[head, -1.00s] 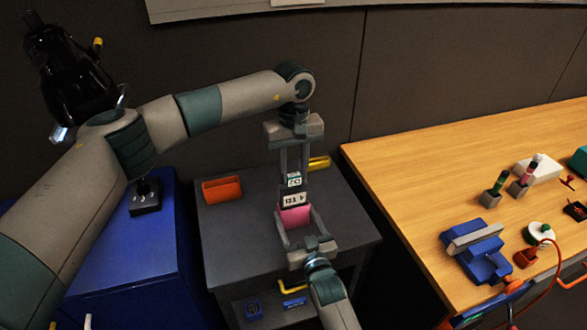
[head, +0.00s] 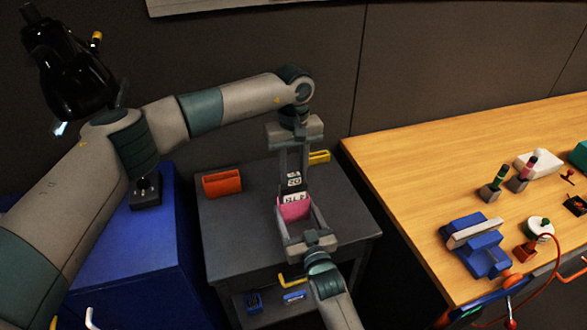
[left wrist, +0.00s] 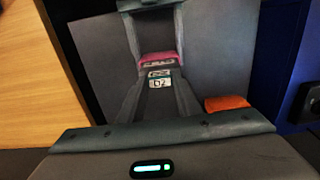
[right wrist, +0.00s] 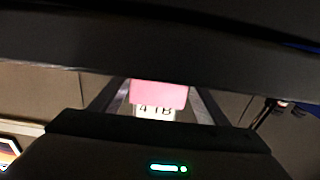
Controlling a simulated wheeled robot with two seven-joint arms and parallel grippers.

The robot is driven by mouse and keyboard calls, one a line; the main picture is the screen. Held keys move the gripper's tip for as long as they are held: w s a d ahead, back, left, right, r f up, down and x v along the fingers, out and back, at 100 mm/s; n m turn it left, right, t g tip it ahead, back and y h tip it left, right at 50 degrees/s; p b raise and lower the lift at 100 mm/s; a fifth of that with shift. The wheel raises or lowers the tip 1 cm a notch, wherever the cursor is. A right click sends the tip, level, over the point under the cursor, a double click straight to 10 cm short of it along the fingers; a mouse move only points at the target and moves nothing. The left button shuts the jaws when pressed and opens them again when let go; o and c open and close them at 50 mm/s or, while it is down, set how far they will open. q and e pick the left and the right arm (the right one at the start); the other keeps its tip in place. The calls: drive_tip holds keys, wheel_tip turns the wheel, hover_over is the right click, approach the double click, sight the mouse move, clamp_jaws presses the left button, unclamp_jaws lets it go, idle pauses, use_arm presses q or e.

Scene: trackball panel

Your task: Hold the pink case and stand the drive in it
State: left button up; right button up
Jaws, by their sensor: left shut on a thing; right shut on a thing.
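The pink case (head: 294,210) stands open end up over the grey table (head: 235,240). My right gripper (head: 297,213) is shut on it from the front. The drive (head: 293,188) is a dark upright block with white labels. My left gripper (head: 292,187) is shut on it from above. The drive's lower part is hidden by the pink case, whose rim cuts across the 4 TB label; it looks partly inside. The left wrist view shows the D2 label (left wrist: 160,82) beyond the fingers and the pink case (left wrist: 158,58). The right wrist view shows the pink case (right wrist: 158,94).
An orange case (head: 222,184) stands at the left of the grey table and a yellow one (head: 319,157) behind the grippers. A blue cabinet (head: 130,255) is to the left. A wooden bench (head: 430,165) with a blue vise and small items is to the right.

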use_arm(q)
drive_tip(key=shift+f, duration=0.45)
drive_tip(key=o, duration=1.2)
drive_tip(key=shift+c, duration=0.2)
drive_tip(key=shift+r, duration=0.1)
wheel_tip(320, 180, up, 12)
drive_tip(key=shift+w, duration=0.1)
wheel_tip(320, 180, up, 11)
idle(1.7)
